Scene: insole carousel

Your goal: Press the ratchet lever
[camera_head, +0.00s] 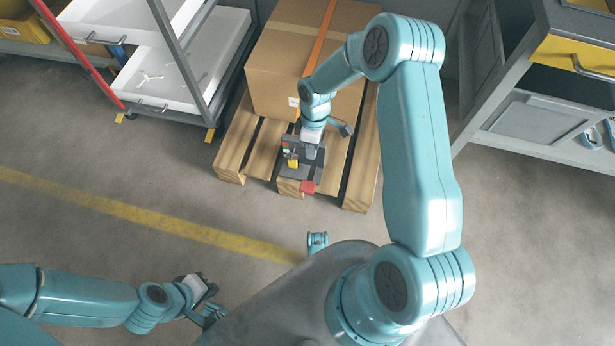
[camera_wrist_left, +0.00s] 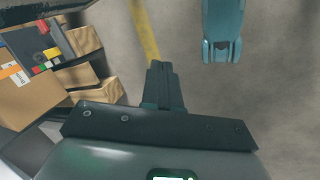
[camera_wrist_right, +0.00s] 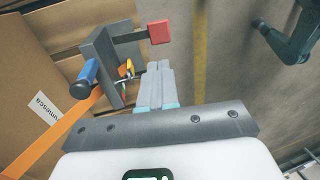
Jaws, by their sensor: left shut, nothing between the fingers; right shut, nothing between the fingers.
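A grey device (camera_head: 289,170) sits at the front of the pallet, by a strapped cardboard box. A dark bar with a red end block (camera_head: 307,186) sticks out of it; this looks like the ratchet lever. In the right wrist view the red block (camera_wrist_right: 159,32) lies just beyond my fingertips, with the grey plate (camera_wrist_right: 103,62) and a blue-ended handle (camera_wrist_right: 83,80) to the left. My right gripper (camera_head: 310,152) is shut and empty beside the device; contact cannot be told. My left gripper (camera_head: 213,312) is shut and empty, low over the floor, away from the device.
The cardboard box (camera_head: 275,62) with an orange strap (camera_head: 318,40) stands on the wooden pallet (camera_head: 236,145). A rack with white trays (camera_head: 150,75) is at the upper left. A grey cabinet (camera_head: 540,118) is at the right. Floor with a yellow line (camera_head: 150,215) is open at left.

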